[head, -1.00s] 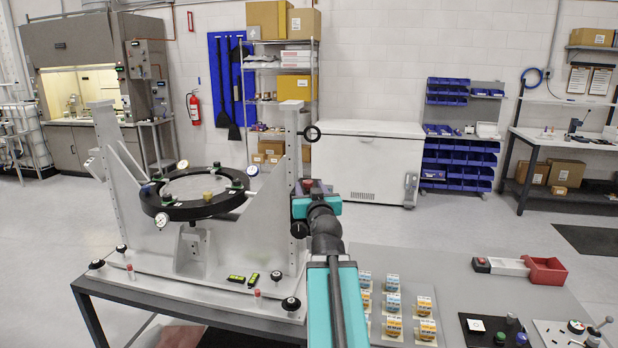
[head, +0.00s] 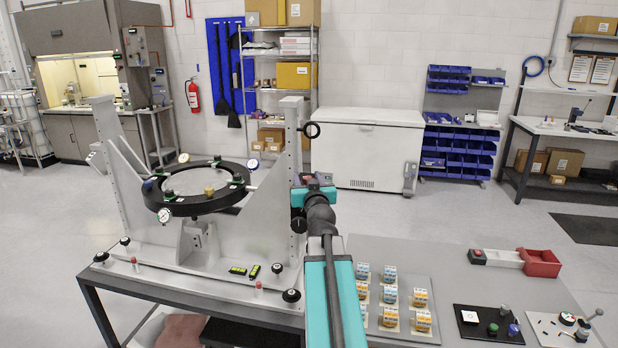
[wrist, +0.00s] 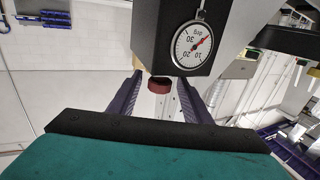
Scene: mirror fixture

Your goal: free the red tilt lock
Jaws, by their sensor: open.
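The mirror fixture stands on the table, with a black ring (head: 172,205) between two grey uprights. In the wrist view a dull red knob (wrist: 158,85), seemingly the red tilt lock, sticks out beneath a black block (wrist: 170,35) bearing a round dial gauge (wrist: 192,45). My gripper (wrist: 160,79) is open, with one dark finger on each side of the red knob. I cannot tell whether the fingers touch it. In the head view my gripper (head: 312,183) is beside the right upright (head: 291,150), and the knob there is hidden.
A black knob (head: 298,225) and a black ring-ended part (head: 312,130) stick out by the right upright. Small yellow-green levels (head: 254,271) lie on the fixture base. Several orange and blue blocks (head: 421,298) and a red bin (head: 540,263) sit on the table's right part.

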